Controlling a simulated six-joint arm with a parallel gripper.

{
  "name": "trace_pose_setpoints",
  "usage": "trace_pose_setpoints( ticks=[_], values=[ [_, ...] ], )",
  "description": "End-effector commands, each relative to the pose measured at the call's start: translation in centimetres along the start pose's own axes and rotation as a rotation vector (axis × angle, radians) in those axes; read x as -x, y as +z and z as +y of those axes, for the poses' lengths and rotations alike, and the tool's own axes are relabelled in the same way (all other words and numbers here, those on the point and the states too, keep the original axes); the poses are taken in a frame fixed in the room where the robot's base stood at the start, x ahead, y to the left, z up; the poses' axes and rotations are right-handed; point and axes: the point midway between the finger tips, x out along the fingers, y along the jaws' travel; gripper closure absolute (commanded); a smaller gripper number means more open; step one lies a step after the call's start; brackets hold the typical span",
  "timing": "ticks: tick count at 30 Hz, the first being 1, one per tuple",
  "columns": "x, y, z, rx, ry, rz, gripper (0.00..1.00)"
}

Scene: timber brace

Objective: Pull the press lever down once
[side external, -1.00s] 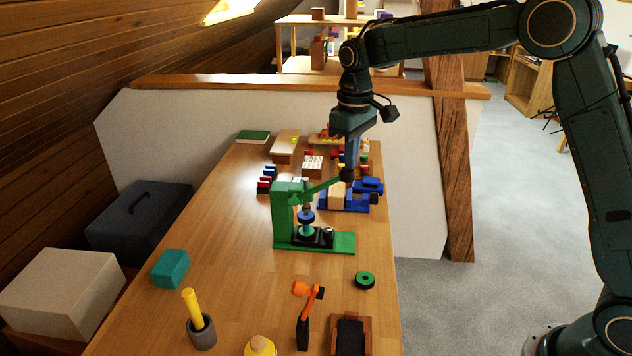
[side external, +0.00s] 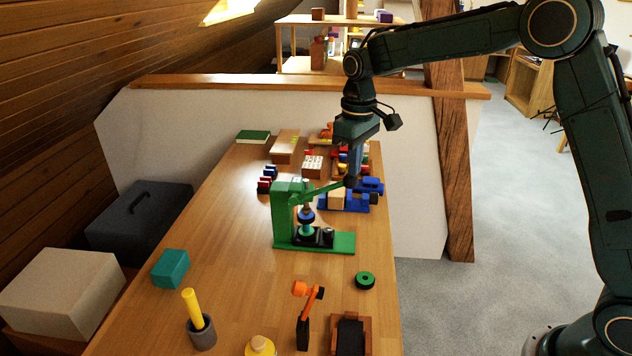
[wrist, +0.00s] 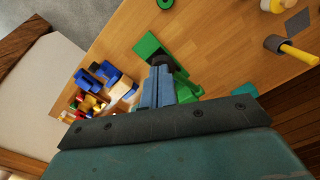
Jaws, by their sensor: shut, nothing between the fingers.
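The green press (side external: 283,215) stands on the wooden table, with a green base and a blue and teal part under its ram. Its green lever (side external: 322,192) slopes up to the right and ends in a dark knob (side external: 351,181). My gripper (side external: 354,176) points down with its closed fingers at the knob; whether they touch it I cannot tell. In the wrist view the closed blue-grey fingers (wrist: 159,88) overlap the dark knob (wrist: 163,61), with the press's green base (wrist: 149,46) beyond.
A blue toy vehicle (side external: 369,187) and a wooden block (side external: 337,197) sit just behind the press. A green ring (side external: 365,280), an orange-headed tool (side external: 305,305) and a teal block (side external: 170,268) lie nearer the front.

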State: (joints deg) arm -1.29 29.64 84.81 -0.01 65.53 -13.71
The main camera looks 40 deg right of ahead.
Motion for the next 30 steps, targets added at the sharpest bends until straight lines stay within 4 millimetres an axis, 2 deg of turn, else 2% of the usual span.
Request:
trace_pose_setpoints(
  ticks=[30],
  values=[
    [-1.7, 0.5, 0.3, 0.0, 0.0, -0.001, 1.0]
  ],
)
